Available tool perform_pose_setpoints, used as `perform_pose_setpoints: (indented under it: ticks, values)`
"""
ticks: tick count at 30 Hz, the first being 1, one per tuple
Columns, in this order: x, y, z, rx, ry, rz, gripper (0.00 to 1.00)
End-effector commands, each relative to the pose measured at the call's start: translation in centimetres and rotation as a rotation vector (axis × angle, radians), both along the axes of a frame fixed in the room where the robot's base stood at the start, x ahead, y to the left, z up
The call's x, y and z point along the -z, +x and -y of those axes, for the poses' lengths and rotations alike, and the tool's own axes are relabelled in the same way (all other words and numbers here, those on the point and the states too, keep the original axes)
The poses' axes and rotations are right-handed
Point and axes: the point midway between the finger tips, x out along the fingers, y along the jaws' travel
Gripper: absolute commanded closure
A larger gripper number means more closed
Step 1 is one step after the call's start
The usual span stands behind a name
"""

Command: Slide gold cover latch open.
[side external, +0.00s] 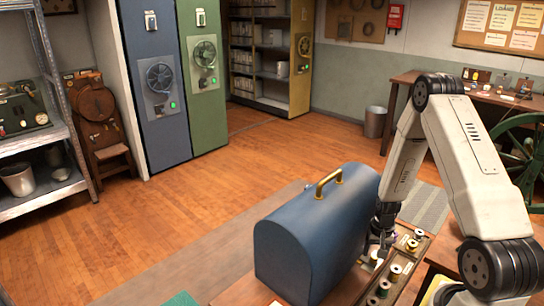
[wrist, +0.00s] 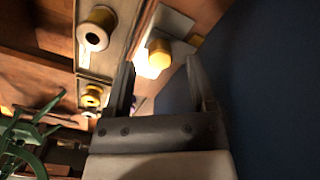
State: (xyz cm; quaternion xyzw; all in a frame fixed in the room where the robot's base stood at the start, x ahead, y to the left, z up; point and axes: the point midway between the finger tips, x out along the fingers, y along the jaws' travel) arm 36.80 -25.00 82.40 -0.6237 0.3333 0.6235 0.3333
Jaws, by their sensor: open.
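A small gold knob (wrist: 157,52) sits on a pale metal plate (wrist: 180,25) in the wrist view. I take it to be the gold cover latch, but cannot tell for certain. My gripper (wrist: 160,64) is open, and the knob shows between and just beyond its fingertips, with no visible contact. In the side view my gripper (side external: 375,248) points down over a wooden tray (side external: 405,283), close to the right side of a blue domed case (side external: 305,235). The case partly hides the spot below the fingers.
The case has a raised gold handle (side external: 328,182) on top. Its blue wall (wrist: 260,80) lies close along my right finger in the wrist view. Spools (side external: 395,271) stand in the tray beside the gripper; one spool (wrist: 97,27) shows at upper left in the wrist view.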

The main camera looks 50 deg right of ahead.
Motion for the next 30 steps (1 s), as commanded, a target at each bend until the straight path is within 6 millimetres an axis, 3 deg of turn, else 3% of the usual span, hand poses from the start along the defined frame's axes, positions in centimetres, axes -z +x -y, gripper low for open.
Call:
perform_pose_setpoints:
  ticks: [9, 20, 27, 30]
  values:
    - [2.0, 0.0, 0.0, 0.0, 0.0, 0.0, 0.29]
    - [2.2, 0.0, 0.0, 0.0, 0.0, 0.0, 0.29]
    - [2.2, 0.0, 0.0, 0.0, 0.0, 0.0, 1.0]
    - [2.2, 0.0, 0.0, 0.0, 0.0, 0.0, 1.0]
